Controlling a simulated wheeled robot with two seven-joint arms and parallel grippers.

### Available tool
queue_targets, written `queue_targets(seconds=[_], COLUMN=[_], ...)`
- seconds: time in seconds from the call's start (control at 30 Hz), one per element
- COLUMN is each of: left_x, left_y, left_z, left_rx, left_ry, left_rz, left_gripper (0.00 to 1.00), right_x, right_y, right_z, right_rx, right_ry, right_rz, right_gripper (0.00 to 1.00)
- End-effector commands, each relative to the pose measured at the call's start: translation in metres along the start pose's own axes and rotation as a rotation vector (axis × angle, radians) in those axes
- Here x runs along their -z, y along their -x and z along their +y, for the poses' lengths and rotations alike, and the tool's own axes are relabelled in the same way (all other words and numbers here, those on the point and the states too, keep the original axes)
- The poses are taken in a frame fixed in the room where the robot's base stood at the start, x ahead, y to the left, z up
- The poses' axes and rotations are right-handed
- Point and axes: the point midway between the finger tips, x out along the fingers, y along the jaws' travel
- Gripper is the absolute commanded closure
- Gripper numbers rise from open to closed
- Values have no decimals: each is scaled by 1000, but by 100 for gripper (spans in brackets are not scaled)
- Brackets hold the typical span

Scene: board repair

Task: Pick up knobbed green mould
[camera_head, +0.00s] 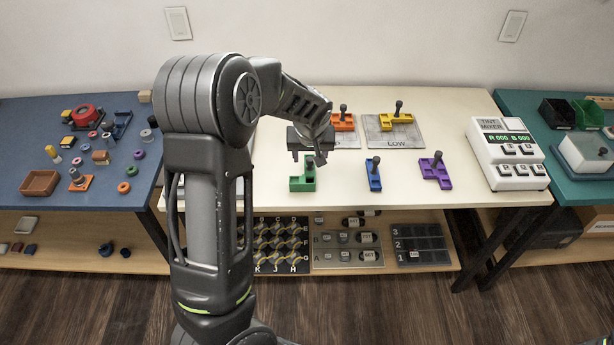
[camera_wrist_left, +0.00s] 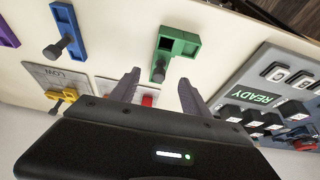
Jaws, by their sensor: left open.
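The knobbed green mould (camera_head: 299,186) lies on the cream table, partly hidden behind my left gripper (camera_head: 308,160) in the head view. In the left wrist view the green mould (camera_wrist_left: 182,44) is L-shaped, with a dark knob (camera_wrist_left: 158,70) standing on one end. My left gripper (camera_wrist_left: 158,84) is open and empty there. Its fingertips lie on either side of the knob's line in the picture, and the knob appears beyond them, not gripped.
A blue mould (camera_head: 374,181) and a purple mould (camera_head: 442,180) lie to the right. Orange (camera_head: 343,127) and yellow (camera_head: 389,124) moulds sit on grey plates behind. The tint mixer (camera_head: 505,153) stands at the right end. Bare table separates the front moulds.

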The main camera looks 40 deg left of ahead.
Motion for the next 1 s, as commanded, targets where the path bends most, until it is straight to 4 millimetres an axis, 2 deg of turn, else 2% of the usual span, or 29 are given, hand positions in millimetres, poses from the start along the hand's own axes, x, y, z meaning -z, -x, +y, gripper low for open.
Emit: queue_targets(seconds=[0.1,0.47,0.8,1.0], left_x=[0,0,1,1], left_y=[-10,-14,-57,-64], left_z=[0,0,0,0], left_rx=[1,0,2,0], left_ry=[0,1,0,0], left_rz=[-1,-1,-2,0], left_gripper=[45,45,45,45], right_x=[0,0,-2,-2], right_y=[2,4,16,16], right_z=[-1,-1,-5,-5], right_rx=[0,0,-5,-5], right_ry=[0,0,-3,-4], right_rz=[0,-1,-4,-5], right_gripper=[55,55,55,55])
